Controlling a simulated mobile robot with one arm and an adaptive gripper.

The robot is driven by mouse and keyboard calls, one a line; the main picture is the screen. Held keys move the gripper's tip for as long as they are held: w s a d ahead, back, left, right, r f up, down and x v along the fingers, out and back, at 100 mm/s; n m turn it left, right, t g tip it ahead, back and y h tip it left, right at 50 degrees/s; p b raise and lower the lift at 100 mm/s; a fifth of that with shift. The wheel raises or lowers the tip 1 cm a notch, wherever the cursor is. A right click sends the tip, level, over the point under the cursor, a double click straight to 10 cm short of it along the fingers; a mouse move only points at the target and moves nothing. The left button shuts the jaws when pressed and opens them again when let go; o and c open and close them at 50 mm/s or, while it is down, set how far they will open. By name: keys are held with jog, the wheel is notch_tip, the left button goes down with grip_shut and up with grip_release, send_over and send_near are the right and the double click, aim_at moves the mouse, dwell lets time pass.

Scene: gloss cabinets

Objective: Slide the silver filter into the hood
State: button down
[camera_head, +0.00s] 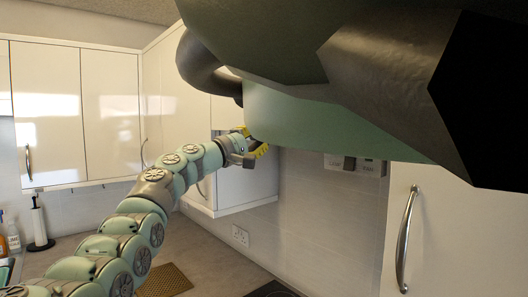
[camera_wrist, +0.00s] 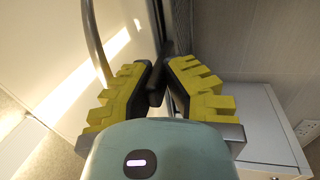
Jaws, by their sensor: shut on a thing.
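My gripper (camera_head: 252,150) is at the corner of the wall cabinets, in the middle of the head view. In the wrist view its yellow fingers (camera_wrist: 160,82) are closed on a dark, narrow piece (camera_wrist: 157,84). This looks like the handle of the silver filter. The filter cannot be made out in the head view. A pale strip with a dark switch (camera_head: 350,163) looks like part of the hood; the rest is hidden behind my own body.
A white cabinet door with a curved handle (camera_head: 406,240) stands at the right. Wall cabinets (camera_head: 50,110) line the left. A dark hob (camera_head: 272,290) shows at the bottom edge. A paper-towel stand (camera_head: 38,225) and bottles stand on the counter (camera_head: 215,262), with a brown mat (camera_head: 165,281) nearby.

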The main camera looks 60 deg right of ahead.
jog(key=shift+s+d, duration=0.1)
jog(key=c, duration=1.1)
grip_release()
jog(key=shift+o, duration=0.2)
jog(key=v, duration=1.2)
